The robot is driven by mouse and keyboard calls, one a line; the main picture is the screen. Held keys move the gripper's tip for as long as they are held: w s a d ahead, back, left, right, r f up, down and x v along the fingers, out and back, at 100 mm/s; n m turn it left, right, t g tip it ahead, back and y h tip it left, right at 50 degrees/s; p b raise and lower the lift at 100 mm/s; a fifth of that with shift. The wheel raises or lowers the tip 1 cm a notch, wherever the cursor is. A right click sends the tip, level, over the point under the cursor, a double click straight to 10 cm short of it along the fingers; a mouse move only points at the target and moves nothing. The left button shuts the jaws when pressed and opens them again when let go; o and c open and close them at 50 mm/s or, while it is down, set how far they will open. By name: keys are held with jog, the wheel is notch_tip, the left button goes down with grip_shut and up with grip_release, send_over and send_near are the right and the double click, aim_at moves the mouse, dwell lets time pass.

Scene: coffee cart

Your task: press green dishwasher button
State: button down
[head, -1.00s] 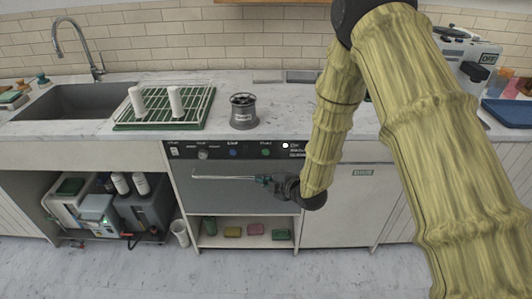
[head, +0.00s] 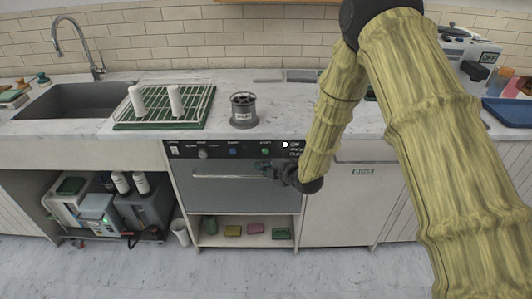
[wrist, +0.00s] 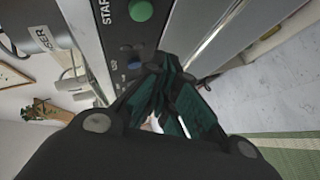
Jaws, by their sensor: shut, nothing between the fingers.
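The dishwasher (head: 232,198) is built in under the counter, with a dark control panel along its top. The green button (head: 265,152) is on the right half of that panel. In the wrist view the green button (wrist: 141,11) is at the top edge, beside partly cut-off "START" lettering. My gripper (head: 261,168) is shut and empty, just below the green button and above the right end of the door handle. In the wrist view my gripper's dark green fingers (wrist: 170,70) are together, apart from the button in the picture; their exact distance from the panel is unclear.
The long door handle (head: 225,176) runs beneath the panel.

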jog(key=shift+w+b, duration=0.35)
jog(key=shift+w, duration=1.65)
jog(key=shift+w, duration=0.15)
jog(key=shift+w, duration=0.25)
jog(key=shift+w+b, duration=0.4)
jog(key=shift+w, duration=0.05)
dwell(1.1)
jog(key=shift+s, duration=0.85)
jog(key=s, duration=0.5)
dwell(0.5)
